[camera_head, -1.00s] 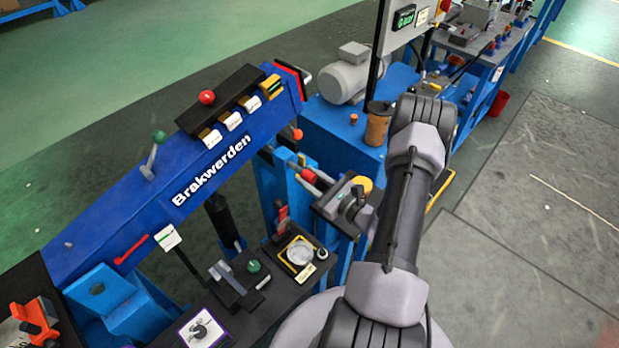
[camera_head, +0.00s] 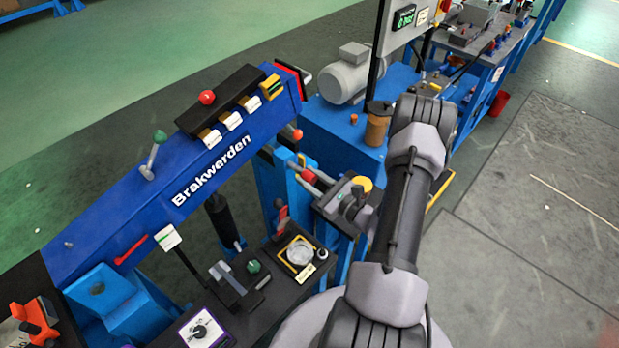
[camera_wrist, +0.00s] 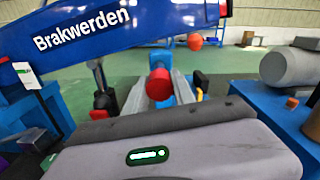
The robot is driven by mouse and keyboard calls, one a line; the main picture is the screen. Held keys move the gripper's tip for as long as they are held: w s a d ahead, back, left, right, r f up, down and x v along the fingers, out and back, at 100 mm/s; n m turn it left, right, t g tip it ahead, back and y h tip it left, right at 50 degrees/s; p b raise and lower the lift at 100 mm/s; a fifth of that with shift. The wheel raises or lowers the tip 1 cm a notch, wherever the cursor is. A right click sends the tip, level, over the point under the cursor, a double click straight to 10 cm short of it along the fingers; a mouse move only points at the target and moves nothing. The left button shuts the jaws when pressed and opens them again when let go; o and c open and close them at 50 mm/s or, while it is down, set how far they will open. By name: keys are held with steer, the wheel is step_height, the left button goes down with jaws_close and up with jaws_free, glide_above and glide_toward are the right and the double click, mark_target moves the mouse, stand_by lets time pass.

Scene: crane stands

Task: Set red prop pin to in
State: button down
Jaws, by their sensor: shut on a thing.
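The red prop pin (camera_head: 308,174) has a round red head and sits low by the blue upright under the blue "Brakwerden" beam (camera_head: 205,175). It also shows in the wrist view (camera_wrist: 159,84), head towards the camera, between the two grey fingers. My gripper (camera_head: 313,179) is shut on the pin's head. In the wrist view the fingers (camera_wrist: 160,92) reach forward on both sides of it. The pin's shaft and its hole are hidden behind the head, so I cannot tell how deep it sits.
A black panel (camera_head: 235,315) with a green knob (camera_head: 254,267) and a round dish (camera_head: 299,254) lies at lower left of my gripper. A grey motor (camera_head: 347,74) stands on a blue base behind, beside a brown cup (camera_head: 377,126). Open floor lies to the right.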

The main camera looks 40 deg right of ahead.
mark_target(298, 171)
steer(key=shift+w, duration=0.1)
steer(key=w, duration=0.4)
steer(key=shift+w+a, duration=0.1)
steer(key=shift+a, duration=0.1)
steer(key=c, duration=1.1)
jaws_free()
steer(key=shift+o, duration=0.2)
steer(key=s+d+p, duration=0.1)
steer(key=s+p, duration=0.2)
steer(key=s, duration=1.4)
steer(key=shift+s+d, duration=0.2)
